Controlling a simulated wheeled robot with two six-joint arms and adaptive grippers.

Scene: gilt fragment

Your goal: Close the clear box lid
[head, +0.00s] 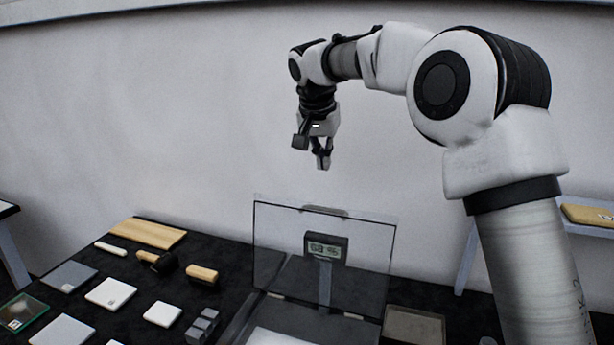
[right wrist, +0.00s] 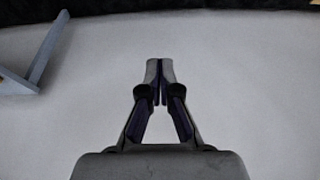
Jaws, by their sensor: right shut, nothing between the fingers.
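The clear box lid (head: 278,245) stands upright and open, hinged to the clear box (head: 290,320) at the bottom middle of the head view. A small dark digital display (head: 326,246) shows behind or through the clear panel. My right gripper (head: 324,166) hangs above the lid, pointing down and apart from it. It is shut and empty; the right wrist view shows its fingertips (right wrist: 160,68) together, against a pale wall. The front of the box is cut off by the frame edge. My left gripper is not in view.
On the dark table left of the box lie white blocks (head: 110,292), a wooden board (head: 147,233), brushes (head: 202,273), grey blocks (head: 203,325) and a small glass-topped case (head: 18,313). An open brown box (head: 414,327) stands right of the clear box. The wall is behind.

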